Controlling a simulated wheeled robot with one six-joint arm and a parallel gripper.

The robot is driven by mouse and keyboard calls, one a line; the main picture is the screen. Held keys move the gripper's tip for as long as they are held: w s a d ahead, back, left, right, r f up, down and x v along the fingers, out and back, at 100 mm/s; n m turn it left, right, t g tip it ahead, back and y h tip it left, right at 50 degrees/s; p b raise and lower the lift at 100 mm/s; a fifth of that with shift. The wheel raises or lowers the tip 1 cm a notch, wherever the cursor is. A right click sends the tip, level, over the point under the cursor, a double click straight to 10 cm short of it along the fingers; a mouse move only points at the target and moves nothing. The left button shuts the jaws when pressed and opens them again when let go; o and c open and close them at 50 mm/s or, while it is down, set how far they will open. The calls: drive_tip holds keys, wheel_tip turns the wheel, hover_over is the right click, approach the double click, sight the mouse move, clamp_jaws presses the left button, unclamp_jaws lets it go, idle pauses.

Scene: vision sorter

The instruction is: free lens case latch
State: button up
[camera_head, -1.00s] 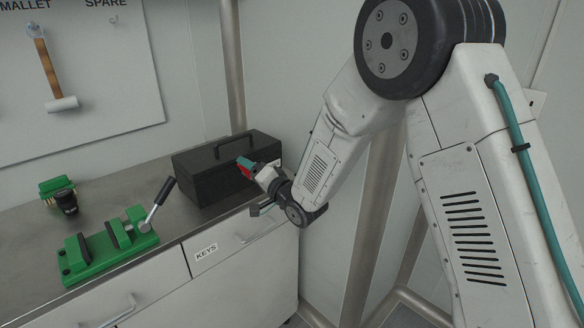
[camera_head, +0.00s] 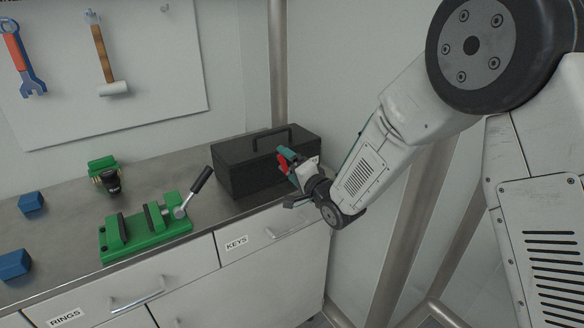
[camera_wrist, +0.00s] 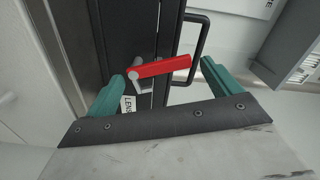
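The lens case is a black box (camera_head: 240,178) with a top handle (camera_head: 271,136), standing at the right end of the bench. It fills the upper middle of the wrist view (camera_wrist: 103,40), beside a partly hidden "LENS" label (camera_wrist: 128,106). Its red latch (camera_wrist: 163,67) is a lever on a grey pivot, lying crosswise between my teal fingertips. Red also shows at my gripper (camera_head: 287,160) in the head view, at the case's front. My gripper (camera_wrist: 171,64) is open, with a finger on each side of the latch. I cannot tell whether either finger touches it.
A green vise (camera_head: 145,232) with a raised lever stands left of the case. Behind it are a green block and a dark cylinder (camera_head: 111,182). Blue blocks (camera_head: 32,202) sit at the far left. Drawers, one labelled KEYS (camera_head: 237,243), lie below the bench top.

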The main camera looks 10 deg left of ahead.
drive_tip(key=v, duration=0.8)
drive_tip(key=shift+w, duration=0.1)
idle(0.3)
